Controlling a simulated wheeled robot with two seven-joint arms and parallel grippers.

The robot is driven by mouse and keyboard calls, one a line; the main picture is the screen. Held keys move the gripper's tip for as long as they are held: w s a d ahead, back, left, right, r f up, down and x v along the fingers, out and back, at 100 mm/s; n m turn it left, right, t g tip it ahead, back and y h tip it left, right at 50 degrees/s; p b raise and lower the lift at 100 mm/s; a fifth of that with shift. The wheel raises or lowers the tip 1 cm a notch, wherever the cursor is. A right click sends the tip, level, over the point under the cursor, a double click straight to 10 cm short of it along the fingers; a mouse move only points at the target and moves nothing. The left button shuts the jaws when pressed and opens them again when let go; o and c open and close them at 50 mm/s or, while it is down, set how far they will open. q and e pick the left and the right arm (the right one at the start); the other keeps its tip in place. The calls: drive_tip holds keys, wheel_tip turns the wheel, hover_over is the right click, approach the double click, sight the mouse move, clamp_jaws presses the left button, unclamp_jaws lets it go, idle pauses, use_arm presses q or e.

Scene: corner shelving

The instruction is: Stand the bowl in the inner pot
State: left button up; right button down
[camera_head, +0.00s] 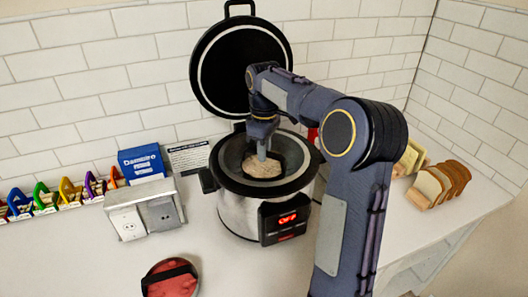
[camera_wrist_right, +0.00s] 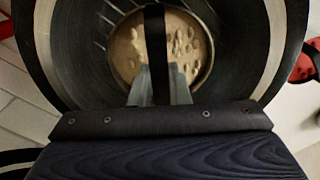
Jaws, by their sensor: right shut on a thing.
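The bowl (camera_wrist_right: 122,55) is round with tan, lumpy contents and a black strap across its top. It also shows in the head view (camera_head: 262,169), inside the dark inner pot (camera_head: 229,157) of the silver cooker. In the wrist view the inner pot's ribbed wall (camera_wrist_right: 75,45) surrounds the bowl. My right gripper (camera_head: 262,155) points down into the pot and is shut on the bowl's strap (camera_wrist_right: 155,50). Whether the bowl touches the pot floor cannot be told. My left gripper is not in view.
The cooker's black lid (camera_head: 240,70) stands open behind. Its display (camera_head: 287,218) reads OFF. A red round container (camera_head: 172,282) with a black strap lies at the front. A blue box (camera_head: 141,163) and grey outlet box (camera_head: 160,214) stand left; bread slices (camera_head: 428,187) stand right.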

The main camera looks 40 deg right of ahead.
drive_tip(key=shift+f, duration=0.3)
drive_tip(key=shift+f, duration=0.1)
drive_tip(key=c, duration=1.4)
unclamp_jaws()
drive_tip(key=shift+o, duration=0.2)
